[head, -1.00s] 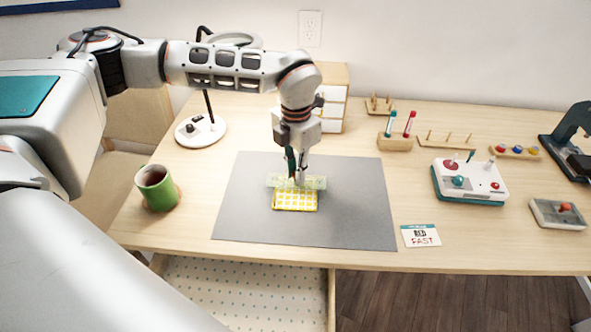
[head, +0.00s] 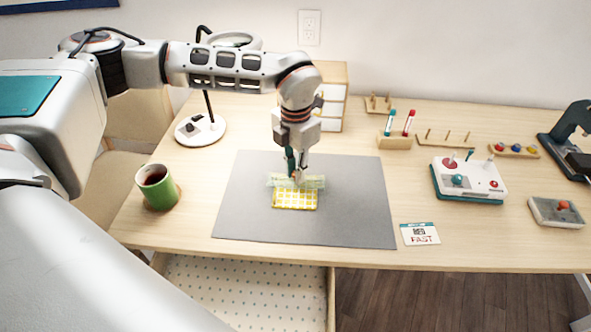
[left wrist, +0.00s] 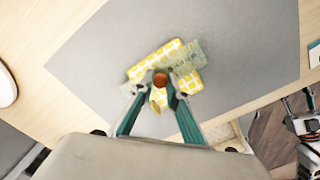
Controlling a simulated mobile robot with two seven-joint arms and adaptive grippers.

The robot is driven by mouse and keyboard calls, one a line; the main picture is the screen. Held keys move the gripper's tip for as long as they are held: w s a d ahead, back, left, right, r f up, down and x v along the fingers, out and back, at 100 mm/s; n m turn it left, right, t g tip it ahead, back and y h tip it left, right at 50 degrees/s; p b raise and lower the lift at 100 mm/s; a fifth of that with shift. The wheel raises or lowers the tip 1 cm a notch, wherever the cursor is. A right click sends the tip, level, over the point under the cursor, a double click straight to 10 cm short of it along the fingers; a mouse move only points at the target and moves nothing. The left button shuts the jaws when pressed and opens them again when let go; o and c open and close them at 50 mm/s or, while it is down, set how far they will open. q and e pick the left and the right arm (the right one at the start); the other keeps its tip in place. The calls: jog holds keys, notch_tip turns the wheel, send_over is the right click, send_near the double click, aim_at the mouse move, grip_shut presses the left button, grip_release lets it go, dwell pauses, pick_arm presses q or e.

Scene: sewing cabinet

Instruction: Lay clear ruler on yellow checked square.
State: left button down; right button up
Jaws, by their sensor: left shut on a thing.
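The yellow checked square (head: 295,200) lies on the grey mat. The clear, greenish ruler (head: 316,182) is at its far edge in the head view, roughly level. In the left wrist view the ruler (left wrist: 186,62) crosses over the square (left wrist: 150,60), with yellow showing on both sides of it. I cannot tell if it touches the cloth or hangs just above. My left gripper (head: 297,177) points down and is shut on the ruler, by an orange-brown knob in the left wrist view. A grey and black part at that view's right edge may be my right gripper (left wrist: 300,108); its jaws are unclear.
The grey mat (head: 352,213) is otherwise bare. A green mug (head: 160,190) stands left of it, a lamp base (head: 200,130) behind left, and a small drawer unit (head: 332,100) behind. A card (head: 420,234), a white control box (head: 470,188) and peg racks are to the right.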

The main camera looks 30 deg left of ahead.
pick_arm(q)
jog(key=shift+f, duration=0.7)
dwell(1.1)
jog(key=c, duration=1.9)
grip_release()
notch_tip(320, 180, up, 12)
